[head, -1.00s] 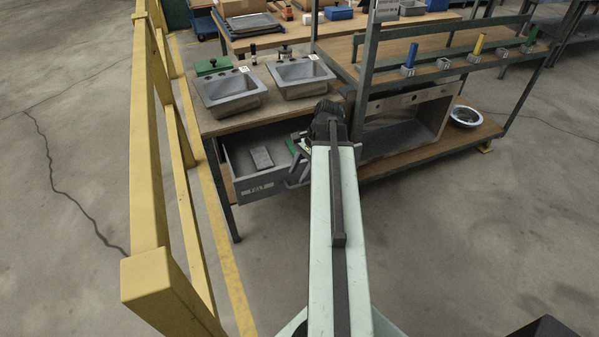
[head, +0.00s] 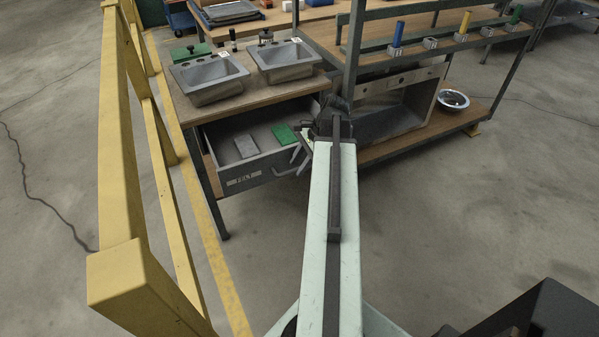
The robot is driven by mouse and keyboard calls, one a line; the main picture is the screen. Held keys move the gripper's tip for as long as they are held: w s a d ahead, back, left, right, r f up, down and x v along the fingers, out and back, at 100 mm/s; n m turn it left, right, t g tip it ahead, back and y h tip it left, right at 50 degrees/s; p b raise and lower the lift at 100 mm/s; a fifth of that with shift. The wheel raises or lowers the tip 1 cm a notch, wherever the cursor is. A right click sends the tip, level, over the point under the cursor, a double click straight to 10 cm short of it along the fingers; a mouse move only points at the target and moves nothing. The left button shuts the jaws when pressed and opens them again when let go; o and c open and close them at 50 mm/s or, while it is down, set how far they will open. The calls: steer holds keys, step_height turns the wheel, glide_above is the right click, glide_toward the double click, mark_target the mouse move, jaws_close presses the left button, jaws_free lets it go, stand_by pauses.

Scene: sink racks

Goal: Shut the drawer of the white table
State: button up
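A grey drawer (head: 243,180) stands pulled out under a wood-topped table (head: 189,111) with dark grey legs; the table does not look white. A grey block (head: 246,146) and a green block (head: 284,135) lie inside the drawer. The drawer's front has a label at its left and a bar handle (head: 291,164) towards its right. My gripper (head: 306,138) is at the right end of the drawer, close to the handle. My arm hides most of it, so I cannot tell whether it touches the drawer or how far its fingers are apart.
Two metal sinks (head: 208,78) (head: 284,60) sit on the tabletop. A yellow rail (head: 117,150) runs along the left. A shelf rack with a lower wooden shelf (head: 405,143) and a metal bowl (head: 453,100) stands right. The floor in front is open.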

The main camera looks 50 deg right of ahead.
jaws_close()
stand_by(1.5)
